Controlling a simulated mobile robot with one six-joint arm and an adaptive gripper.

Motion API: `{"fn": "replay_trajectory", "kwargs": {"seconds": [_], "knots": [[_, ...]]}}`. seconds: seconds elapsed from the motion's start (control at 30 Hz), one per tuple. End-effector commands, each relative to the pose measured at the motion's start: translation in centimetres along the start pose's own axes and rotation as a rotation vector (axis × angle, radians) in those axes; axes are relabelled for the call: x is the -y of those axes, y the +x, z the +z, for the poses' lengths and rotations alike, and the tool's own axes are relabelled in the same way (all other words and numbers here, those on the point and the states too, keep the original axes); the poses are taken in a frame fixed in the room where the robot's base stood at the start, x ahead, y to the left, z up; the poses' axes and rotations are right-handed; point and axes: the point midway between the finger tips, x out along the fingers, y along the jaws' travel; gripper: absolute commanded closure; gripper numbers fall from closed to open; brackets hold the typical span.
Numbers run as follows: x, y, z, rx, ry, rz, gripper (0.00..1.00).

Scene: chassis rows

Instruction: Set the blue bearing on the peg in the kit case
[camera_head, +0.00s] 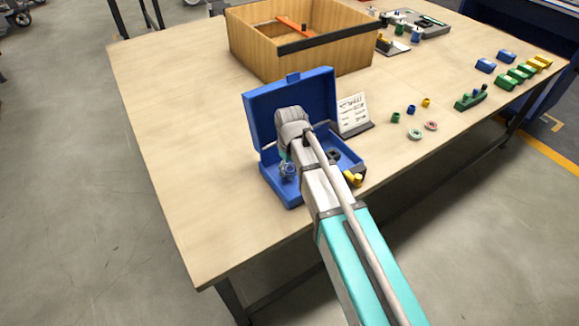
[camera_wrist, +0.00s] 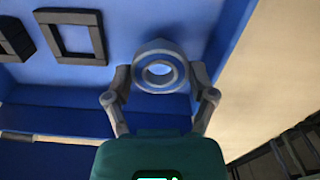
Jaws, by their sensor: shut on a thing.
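The blue bearing (camera_wrist: 160,89) is a ring with a pale face and an open centre. My gripper (camera_wrist: 161,78) is shut on it, one finger at each side, in the wrist view. The open blue kit case (camera_head: 268,172) stands at the table's near edge with its lid raised. In the head view my gripper (camera_head: 288,168) is low over the left part of the case, and my arm hides much of the inside. I cannot make out the peg, nor whether the bearing touches it or the case floor.
Black square frames (camera_wrist: 72,37) are in the case. A yellow part (camera_head: 353,179) is at its right side. A card on a stand (camera_head: 354,114) is just right of the lid. A wooden bin (camera_head: 262,57) stands behind. Small coloured parts lie right; the table's left side is clear.

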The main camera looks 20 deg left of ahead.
Motion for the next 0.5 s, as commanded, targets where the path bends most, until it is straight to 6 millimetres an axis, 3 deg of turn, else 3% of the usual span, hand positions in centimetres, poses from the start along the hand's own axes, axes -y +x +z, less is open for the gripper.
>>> {"fn": "replay_trajectory", "kwargs": {"seconds": [0.5], "knots": [[0.04,0.57,-0.02,0.000,-0.001,0.000,0.81]]}}
